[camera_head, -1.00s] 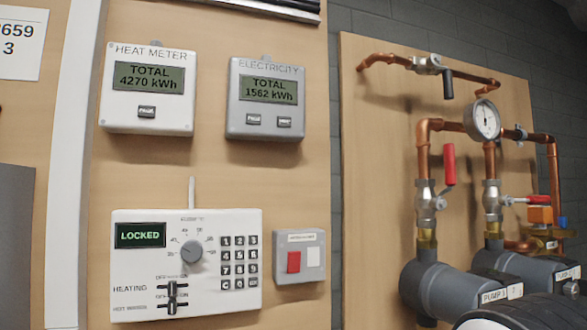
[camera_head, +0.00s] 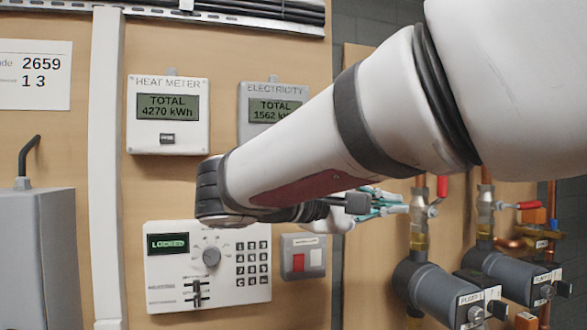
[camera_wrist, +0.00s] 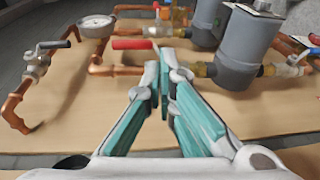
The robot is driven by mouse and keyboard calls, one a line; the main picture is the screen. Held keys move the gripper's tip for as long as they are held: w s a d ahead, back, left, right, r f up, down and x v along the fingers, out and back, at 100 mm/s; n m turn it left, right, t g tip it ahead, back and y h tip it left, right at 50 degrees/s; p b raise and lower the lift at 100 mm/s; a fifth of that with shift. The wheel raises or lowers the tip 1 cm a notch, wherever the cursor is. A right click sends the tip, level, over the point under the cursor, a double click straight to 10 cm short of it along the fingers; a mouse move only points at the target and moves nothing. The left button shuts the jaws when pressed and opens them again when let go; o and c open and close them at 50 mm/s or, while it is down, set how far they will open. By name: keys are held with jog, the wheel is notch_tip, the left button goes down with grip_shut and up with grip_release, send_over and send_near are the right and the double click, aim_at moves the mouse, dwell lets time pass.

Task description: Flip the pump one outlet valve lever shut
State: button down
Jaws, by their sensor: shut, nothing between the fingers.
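The pump one outlet valve (camera_head: 419,222) is on the vertical copper pipe above the left grey pump (camera_head: 432,287), labelled PUMP 1. Its red lever (camera_head: 442,186) points up along the pipe; my arm hides part of it in the head view. In the wrist view the red lever (camera_wrist: 132,44) lies crosswise just beyond and left of my fingertips. My gripper (camera_head: 402,203) is shut and empty, close to the valve at its left. In the wrist view the teal fingers (camera_wrist: 163,62) meet in front of the valve body and partly hide it. I cannot tell whether they touch.
Pump two's red lever (camera_head: 527,205) sticks out sideways to the right. The pressure gauge (camera_wrist: 97,25) and a black-handled valve (camera_wrist: 40,55) are left of my fingers in the wrist view.

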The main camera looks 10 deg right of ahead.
jog(key=a+r, duration=0.1)
jog(key=w+r+h, duration=0.1)
jog(key=r, duration=0.1)
jog(key=shift+a, duration=0.4)
jog(key=p, duration=0.3)
send_near(438, 188)
jog(key=d+r, duration=0.2)
jog(key=d, duration=0.3)
jog(key=shift+w+d+f, duration=0.15)
jog(key=shift+w+d, duration=0.15)
jog(key=shift+d, duration=0.2)
jog(key=shift+w+d+f, duration=0.15)
jog(key=shift+w+d, duration=0.1)
jog(key=shift+d, duration=0.25)
